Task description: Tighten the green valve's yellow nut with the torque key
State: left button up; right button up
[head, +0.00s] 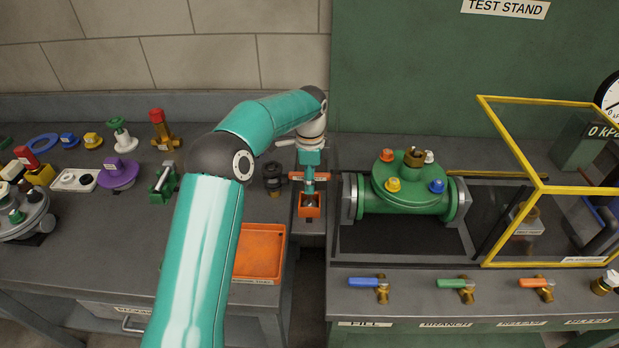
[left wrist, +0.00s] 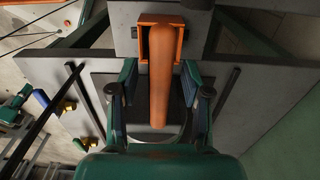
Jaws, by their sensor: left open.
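The green valve (head: 408,200) lies in a dark tray on the test stand. Its yellow nut (head: 393,185) sits on the front of the top flange, with a blue nut (head: 437,186), a red nut (head: 387,155) and a white nut beside it. An orange handle (left wrist: 162,75), which looks like the torque key's, rises from an orange holder (head: 309,211) left of the stand. My left gripper (head: 309,186) is over this holder. In the left wrist view its open fingers (left wrist: 160,98) stand on either side of the handle, with gaps showing. My right gripper is out of view.
A yellow-edged clear guard (head: 540,190) stands right of the valve. Coloured lever taps (head: 455,284) line the stand's front. An orange tray (head: 260,252) and several loose fittings, including a purple one (head: 118,174), occupy the left bench. A gap separates bench and stand.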

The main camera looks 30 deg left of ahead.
pick_arm(q)
grip_shut()
jog(key=shift+r+p, duration=0.8)
dwell(0.5)
jog(key=shift+r+p, duration=1.35)
jog(key=shift+r, duration=1.4)
